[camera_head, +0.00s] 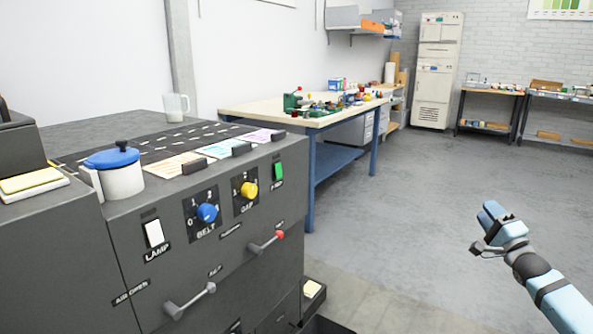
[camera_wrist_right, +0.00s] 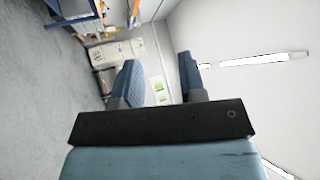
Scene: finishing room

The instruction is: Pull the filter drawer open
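A dark grey machine (camera_head: 130,235) fills the left of the head view. Its front has a lamp switch (camera_head: 154,234), a blue belt knob (camera_head: 207,212), a yellow knob (camera_head: 249,190) and a green switch (camera_head: 278,171). A grey bar handle (camera_head: 190,301) is low on the front, and a red-tipped lever (camera_head: 265,244) is to its right. I cannot tell which panel is the filter drawer; the lower front is cut off. My right gripper (camera_head: 487,228) is over the floor, well right of the machine and touching nothing. Its fingers are apart and empty in the right wrist view (camera_wrist_right: 162,80). My left gripper is out of view.
A blue-lidded white pot (camera_head: 118,174), a glass mug (camera_head: 175,108) and coloured cards (camera_head: 210,152) are on the machine's top. A small dark bin (camera_head: 313,294) is at its lower right. A cluttered workbench (camera_head: 250,112) stands behind. The grey floor (camera_head: 420,190) is clear.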

